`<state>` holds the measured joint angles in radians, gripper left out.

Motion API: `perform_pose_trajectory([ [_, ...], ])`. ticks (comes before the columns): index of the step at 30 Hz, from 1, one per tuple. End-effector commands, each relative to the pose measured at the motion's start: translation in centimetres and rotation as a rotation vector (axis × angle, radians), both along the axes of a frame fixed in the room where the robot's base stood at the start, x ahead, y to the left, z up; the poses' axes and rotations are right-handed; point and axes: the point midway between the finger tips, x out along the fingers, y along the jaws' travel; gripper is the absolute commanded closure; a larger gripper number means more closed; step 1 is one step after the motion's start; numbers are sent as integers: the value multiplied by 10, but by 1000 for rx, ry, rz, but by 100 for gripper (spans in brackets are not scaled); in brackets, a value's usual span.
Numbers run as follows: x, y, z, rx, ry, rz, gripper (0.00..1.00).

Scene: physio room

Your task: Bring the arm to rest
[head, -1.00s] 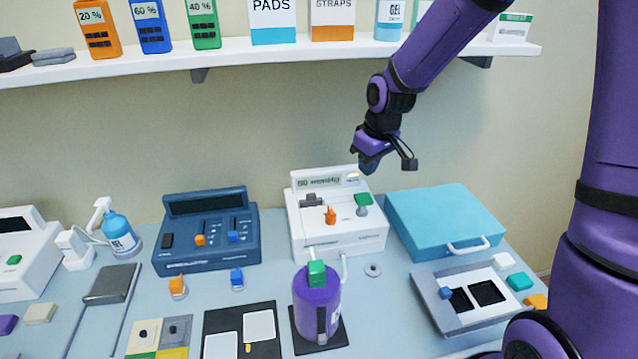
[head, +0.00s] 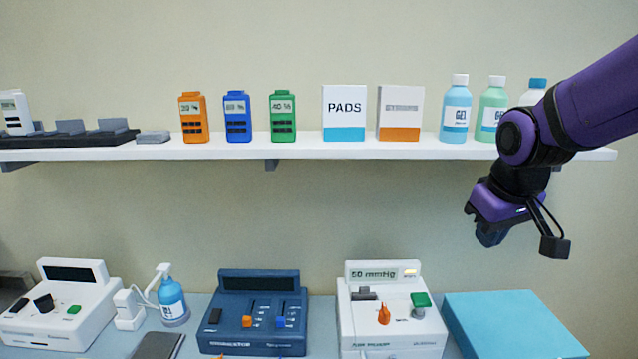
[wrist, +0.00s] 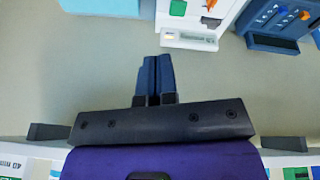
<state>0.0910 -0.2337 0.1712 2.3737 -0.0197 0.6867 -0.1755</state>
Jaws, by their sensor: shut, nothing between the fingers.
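My gripper (head: 490,236) hangs at the end of my purple arm, at the right in the head view. It is in the air below the shelf's right part and above the light blue case. In the wrist view its two dark blue fingers (wrist: 155,75) are together with nothing between them. It touches nothing that I can see.
A white shelf (head: 330,149) carries bottles and boxes, including a gel bottle (head: 456,112) near my arm. Below stand a white device reading 50 mmHg (head: 385,325), a dark blue stimulator (head: 225,335) and the light blue case (head: 515,325). The wall between is bare.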

Motion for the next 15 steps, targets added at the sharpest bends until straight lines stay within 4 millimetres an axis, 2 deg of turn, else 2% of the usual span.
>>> perform_pose_trajectory([
  [6,-49,-10,31,21,-55,-82,100],
  [15,-116,-21,55,79,-118,-186,100],
])
